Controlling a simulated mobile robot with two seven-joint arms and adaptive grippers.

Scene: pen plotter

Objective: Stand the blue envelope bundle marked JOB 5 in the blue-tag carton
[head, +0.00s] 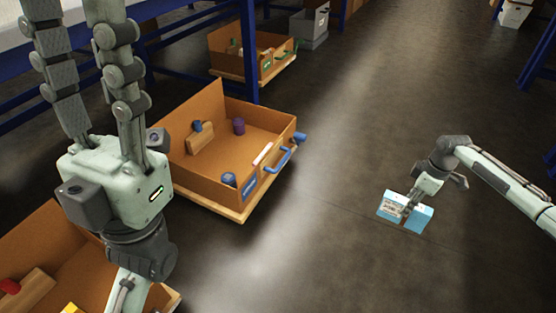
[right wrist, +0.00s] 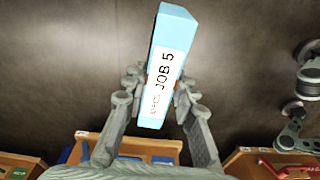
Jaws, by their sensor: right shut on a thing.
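The light blue envelope bundle (head: 420,218) has a white label and is held above the floor at the right of the head view. In the right wrist view the bundle (right wrist: 176,28) shows its label reading JOB 5. My right gripper (head: 408,208) is shut on it, with a finger on each side. The blue-tag carton (head: 217,186) is an open brown box with a blue tag and blue handle on its front, left of the bundle and well apart from it. My left gripper (head: 78,30) is large in the foreground, fingers up, spread and empty.
A green-tag carton (head: 228,62) stands behind, another carton (head: 75,235) at lower left. A blue rack post (head: 249,50) rises behind. The floor between bundle and carton is clear.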

